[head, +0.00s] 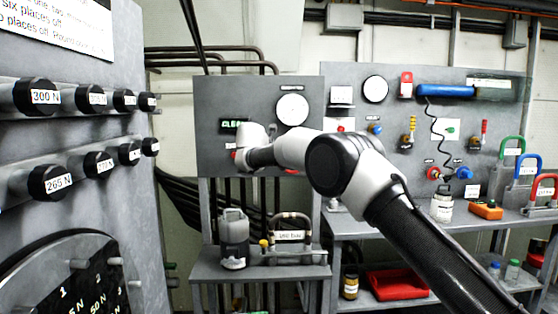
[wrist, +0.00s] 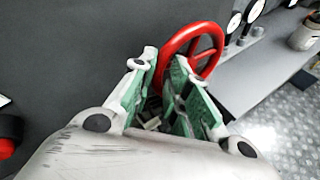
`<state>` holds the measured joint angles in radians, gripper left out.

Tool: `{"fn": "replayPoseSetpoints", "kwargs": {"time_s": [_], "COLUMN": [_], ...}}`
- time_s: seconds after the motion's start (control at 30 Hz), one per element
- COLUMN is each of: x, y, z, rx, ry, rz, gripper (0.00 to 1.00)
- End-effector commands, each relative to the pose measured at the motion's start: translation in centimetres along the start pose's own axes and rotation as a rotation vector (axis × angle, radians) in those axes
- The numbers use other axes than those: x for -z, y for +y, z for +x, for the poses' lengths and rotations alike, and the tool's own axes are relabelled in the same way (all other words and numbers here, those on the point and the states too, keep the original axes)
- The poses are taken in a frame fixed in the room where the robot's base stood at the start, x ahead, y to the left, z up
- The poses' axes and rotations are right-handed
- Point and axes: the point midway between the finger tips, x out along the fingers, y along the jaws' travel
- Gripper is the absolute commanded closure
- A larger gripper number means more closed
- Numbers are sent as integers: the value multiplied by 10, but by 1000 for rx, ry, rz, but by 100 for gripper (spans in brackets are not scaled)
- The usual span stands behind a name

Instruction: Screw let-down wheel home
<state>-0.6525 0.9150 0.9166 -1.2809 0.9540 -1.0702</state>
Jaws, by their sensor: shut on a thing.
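The red let-down wheel (wrist: 178,40) shows in the wrist view, in front of the dark grey panel. My gripper (wrist: 182,80) has its green-padded fingers closed on the near part of the wheel. The upper rim stands out beyond the fingertips. The wheel's hub and stem are hidden behind the fingers, so how far it is screwed in cannot be told. In the head view my arm reaches to the middle grey panel (head: 211,104), and the wrist covers the gripper and wheel there.
A round white gauge (head: 292,109) and a green-lettered sign (head: 235,126) are on the panel near my wrist. Below stands a small bench (head: 262,271) with a grey container (head: 233,240). A knobbed grey cabinet (head: 105,50) is close on the left. A red-and-black knob (wrist: 8,138) is left of my gripper.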

Motion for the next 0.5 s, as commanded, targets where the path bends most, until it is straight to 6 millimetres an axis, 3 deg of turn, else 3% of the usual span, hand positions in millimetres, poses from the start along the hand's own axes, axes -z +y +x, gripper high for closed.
{"fn": "replayPoseSetpoints", "kwargs": {"time_s": [0.5], "x": [-31], "y": [-1], "z": [-2], "rx": [-59], "ry": [274], "rz": [408], "gripper": [100]}}
